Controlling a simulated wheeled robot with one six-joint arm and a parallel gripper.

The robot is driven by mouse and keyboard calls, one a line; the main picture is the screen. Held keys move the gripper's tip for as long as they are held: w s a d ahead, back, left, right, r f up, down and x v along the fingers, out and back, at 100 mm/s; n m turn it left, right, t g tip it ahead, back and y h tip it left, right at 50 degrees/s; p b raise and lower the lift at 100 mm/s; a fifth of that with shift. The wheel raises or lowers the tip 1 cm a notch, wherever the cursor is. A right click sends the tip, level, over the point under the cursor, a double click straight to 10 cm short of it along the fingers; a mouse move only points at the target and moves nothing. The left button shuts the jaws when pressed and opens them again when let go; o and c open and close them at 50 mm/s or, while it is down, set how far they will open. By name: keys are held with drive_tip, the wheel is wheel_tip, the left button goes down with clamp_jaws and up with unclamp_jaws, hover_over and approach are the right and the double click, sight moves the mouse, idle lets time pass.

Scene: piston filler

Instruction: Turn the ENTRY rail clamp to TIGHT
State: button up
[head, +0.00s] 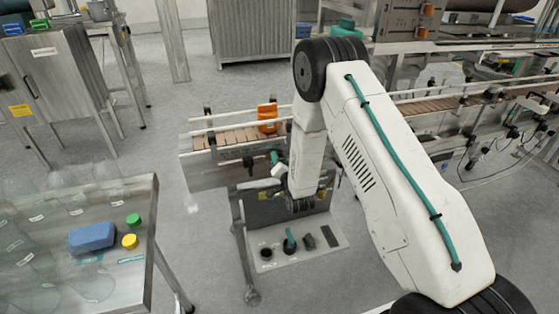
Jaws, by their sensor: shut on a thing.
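My arm reaches over the near end of the conveyor (228,137), and its wrist hangs beside the conveyor's near side. My gripper (274,168) is small and partly hidden by my wrist. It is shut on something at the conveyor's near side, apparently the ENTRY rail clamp. The clamp's handle and its marks are too small and too covered to read, so I cannot tell which way it is turned. The white guide rails (215,122) run along the belt.
An orange part (267,117) stands on the belt. Below my wrist, a grey stand (325,243) holds several small dark items. At left, a table (135,215) carries clear bottles, a blue block (92,237), and green and yellow caps. Open floor lies between them.

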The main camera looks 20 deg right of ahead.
drive_tip(key=shift+m, duration=0.3)
idle(0.4)
drive_tip(key=o, duration=1)
drive_tip(key=s, duration=0.8)
